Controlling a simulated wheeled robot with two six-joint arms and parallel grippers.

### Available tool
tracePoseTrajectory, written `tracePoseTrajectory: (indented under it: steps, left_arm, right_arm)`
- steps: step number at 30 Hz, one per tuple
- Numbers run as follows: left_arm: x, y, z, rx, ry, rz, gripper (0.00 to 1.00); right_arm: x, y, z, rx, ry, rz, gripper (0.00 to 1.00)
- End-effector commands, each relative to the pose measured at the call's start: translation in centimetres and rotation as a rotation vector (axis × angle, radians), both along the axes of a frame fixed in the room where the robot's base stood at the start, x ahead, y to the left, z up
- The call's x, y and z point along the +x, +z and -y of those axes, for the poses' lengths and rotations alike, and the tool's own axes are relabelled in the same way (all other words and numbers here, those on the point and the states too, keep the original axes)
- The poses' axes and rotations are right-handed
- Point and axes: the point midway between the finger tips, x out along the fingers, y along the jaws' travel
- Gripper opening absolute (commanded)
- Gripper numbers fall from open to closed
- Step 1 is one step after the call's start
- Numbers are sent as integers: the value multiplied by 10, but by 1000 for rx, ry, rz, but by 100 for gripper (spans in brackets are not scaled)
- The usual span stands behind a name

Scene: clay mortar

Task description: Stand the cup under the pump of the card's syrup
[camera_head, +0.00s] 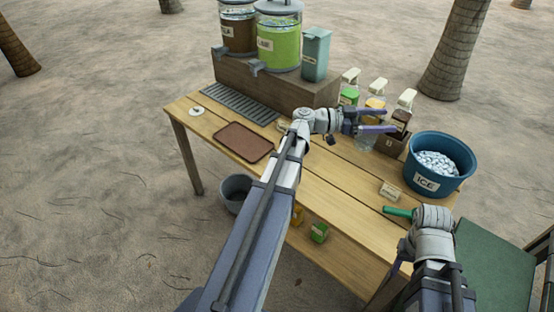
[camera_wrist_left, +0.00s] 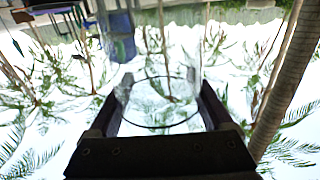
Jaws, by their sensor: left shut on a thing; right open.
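My left gripper (camera_head: 388,120) is shut on a clear cup and reaches over the table in front of the syrup bottles. In the left wrist view the clear cup (camera_wrist_left: 160,125) sits between the two dark fingers; its round rim shows. Three pump bottles stand in a row: one with a green label (camera_head: 349,97), one yellow (camera_head: 375,106) and one brown (camera_head: 401,118). The left gripper partly covers them. A small card (camera_head: 390,190) stands near the front; its writing is too small to read. My right gripper (camera_head: 433,214) is open at the lower right, its fingers mostly hidden.
A blue ice bucket (camera_head: 452,164) stands right of the bottles, beside a brown box (camera_head: 391,143). A green handle (camera_head: 398,212) lies by the right gripper. A brown tray (camera_head: 243,141), drip grate (camera_head: 240,102) and dispensers (camera_head: 280,45) are at left.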

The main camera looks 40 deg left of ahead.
Motion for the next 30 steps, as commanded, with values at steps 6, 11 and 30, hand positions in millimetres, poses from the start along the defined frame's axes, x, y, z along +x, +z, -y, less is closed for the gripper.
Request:
tracePoseTrajectory:
  steps: [6,11,30]
  left_arm:
    - [25,-37,-47,0,201,0,3]
    - [48,-80,-126,0,503,1,3]
    - [27,-156,-325,0,1206,1,3]
  right_arm:
    - [0,-38,0,0,0,0,50]
    - [0,-80,0,0,1,0,50]
    - [0,-156,0,0,1,0,50]
